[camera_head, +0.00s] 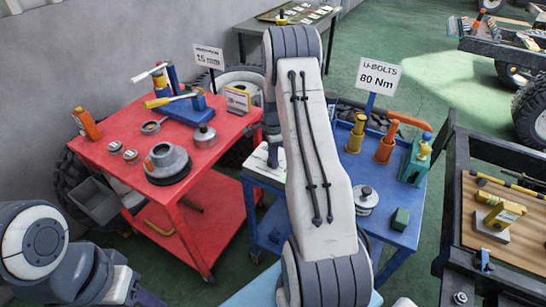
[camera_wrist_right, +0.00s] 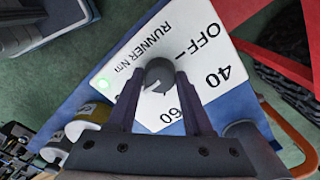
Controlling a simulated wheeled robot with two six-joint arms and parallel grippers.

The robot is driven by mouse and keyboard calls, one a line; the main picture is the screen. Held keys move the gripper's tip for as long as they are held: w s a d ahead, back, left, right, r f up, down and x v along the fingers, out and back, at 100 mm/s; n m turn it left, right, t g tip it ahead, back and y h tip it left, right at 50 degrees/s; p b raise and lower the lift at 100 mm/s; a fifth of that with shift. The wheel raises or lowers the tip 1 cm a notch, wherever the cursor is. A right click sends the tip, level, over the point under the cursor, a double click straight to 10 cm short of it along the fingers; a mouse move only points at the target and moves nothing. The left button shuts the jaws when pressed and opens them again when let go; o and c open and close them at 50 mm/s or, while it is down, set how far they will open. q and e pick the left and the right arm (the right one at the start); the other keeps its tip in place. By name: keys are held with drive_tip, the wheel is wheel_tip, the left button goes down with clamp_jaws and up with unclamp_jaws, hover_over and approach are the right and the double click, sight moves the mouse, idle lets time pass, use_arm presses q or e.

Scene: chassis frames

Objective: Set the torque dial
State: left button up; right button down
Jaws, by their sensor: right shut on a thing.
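The torque dial is a dark grey round knob (camera_wrist_right: 159,76) on a white panel (camera_wrist_right: 196,38) in the right wrist view. The panel reads OFF, 40, 60 and RUNNER Nm, and a small green light (camera_wrist_right: 104,83) glows at its left corner. My right gripper (camera_wrist_right: 157,82) has one finger on each side of the knob and is shut on it. Which mark the knob points at is not clear. In the head view the white-topped dial box (camera_head: 260,166) is partly hidden by my right arm. A sign (camera_head: 378,77) reads U-BOLTS 80 Nm. My left gripper is out of view.
The blue cart (camera_head: 405,238) bears yellow and orange tools, a metal weight (camera_head: 365,198) and green blocks.

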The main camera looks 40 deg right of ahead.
drive_tip(key=shift+w+r, duration=0.1)
drive_tip(key=shift+w, duration=0.1)
drive_tip(key=shift+c, duration=1.6)
unclamp_jaws()
drive_tip(key=shift+s, duration=0.1)
wheel_tip(320, 180, up, 10)
drive_tip(key=b, duration=0.1)
drive_tip(key=shift+r, duration=0.2)
